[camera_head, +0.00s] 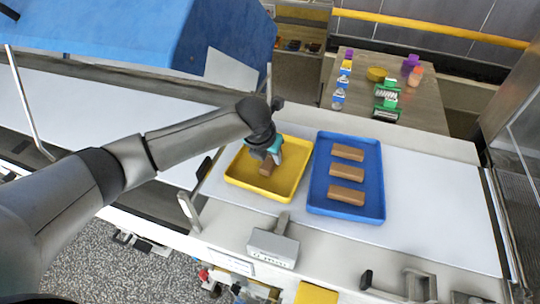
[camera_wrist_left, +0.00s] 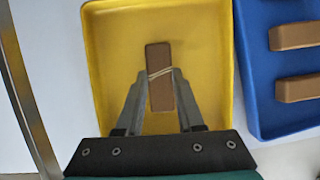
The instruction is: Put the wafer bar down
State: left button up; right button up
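A brown wafer bar (camera_wrist_left: 159,58) lies between the fingers of my left gripper (camera_wrist_left: 161,78). A finger meets each long side of it, so the gripper looks shut on it. A thin pale line crosses the bar near the fingertips. The same bar (camera_head: 266,167) is partly hidden by the left gripper (camera_head: 270,158) in the head view. Bar and gripper are inside the outline of the yellow tray (camera_head: 292,179). I cannot tell whether the bar touches the tray floor. My right gripper is not in view.
A blue tray (camera_head: 318,185) with three brown bars stands just right of the yellow tray, on a white surface (camera_head: 430,200). A blue machine hood (camera_head: 222,45) is at the upper left. A table (camera_head: 425,105) with small items stands behind.

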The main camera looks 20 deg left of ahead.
pick_arm(q)
jog(key=o, duration=0.4)
jog(key=shift+o, duration=0.2)
jog(key=shift+s+r, duration=0.1)
jog(key=shift+r, duration=0.45)
jog(key=p+v, duration=0.1)
jog(key=v, duration=1)
jog(key=shift+p, duration=0.35)
